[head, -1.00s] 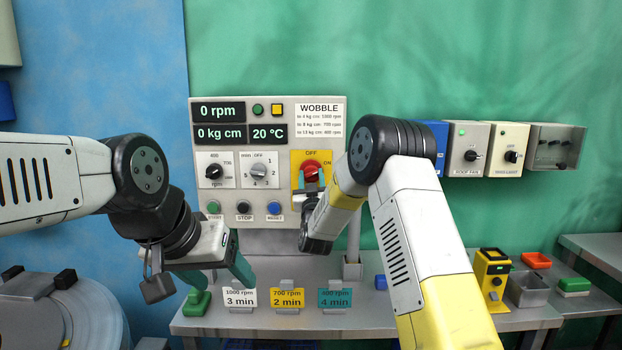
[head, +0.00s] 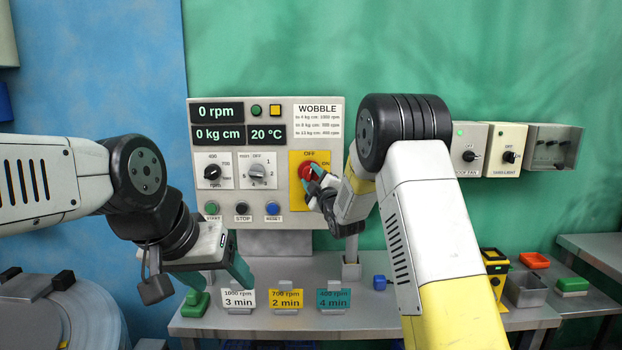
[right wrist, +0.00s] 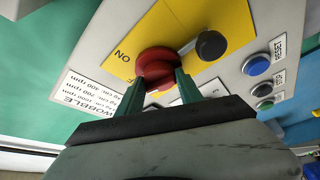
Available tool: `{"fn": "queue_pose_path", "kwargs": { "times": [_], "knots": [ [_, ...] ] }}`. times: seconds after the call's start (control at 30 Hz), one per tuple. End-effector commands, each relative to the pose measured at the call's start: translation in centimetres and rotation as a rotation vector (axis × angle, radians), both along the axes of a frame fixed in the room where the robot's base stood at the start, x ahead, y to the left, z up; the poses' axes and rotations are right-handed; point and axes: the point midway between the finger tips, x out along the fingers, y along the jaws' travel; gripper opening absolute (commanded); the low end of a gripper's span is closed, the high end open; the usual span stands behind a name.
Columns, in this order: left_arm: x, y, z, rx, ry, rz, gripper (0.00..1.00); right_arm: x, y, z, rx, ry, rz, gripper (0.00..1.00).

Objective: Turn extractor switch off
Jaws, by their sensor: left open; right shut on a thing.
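A red rotary switch (head: 308,170) sits on a yellow plate marked OFF at the top and ON at the upper right, on the grey control panel. No extractor label is readable on it. My right gripper (head: 313,180) is shut on the red switch, with its arm coming from the right. In the right wrist view its green fingers (right wrist: 160,88) press on both sides of the red knob (right wrist: 157,62). The switch's exact pointing direction is partly hidden. My left gripper (head: 222,274) is open and empty, low left of the panel, above the bench.
START, STOP and RESET buttons (head: 242,208) line the panel's lower edge. Two dials are left of the yellow plate. A black knob (right wrist: 211,45) is close to the red one. Small switch boxes (head: 504,150) hang to the right. Number cards (head: 286,299) stand on the bench.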

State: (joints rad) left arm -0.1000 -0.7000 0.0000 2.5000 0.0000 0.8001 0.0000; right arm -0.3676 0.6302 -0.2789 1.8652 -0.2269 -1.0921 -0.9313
Motion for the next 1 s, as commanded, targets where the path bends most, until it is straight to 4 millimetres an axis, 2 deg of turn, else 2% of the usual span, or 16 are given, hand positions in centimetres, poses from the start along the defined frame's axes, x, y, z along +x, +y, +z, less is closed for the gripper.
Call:
{"fn": "queue_pose_path", "kwargs": {
  "times": [0.4,1.0],
  "knots": [
    [0.00,0.00,0.00,0.000,0.000,0.000,0.67,-0.03,0.07,0.13,-0.230,0.000,0.002,0.02],
    [0.00,0.00,0.00,0.000,0.000,0.000,0.67,-0.02,0.03,0.10,-0.278,0.001,0.002,0.02]
  ]
}}
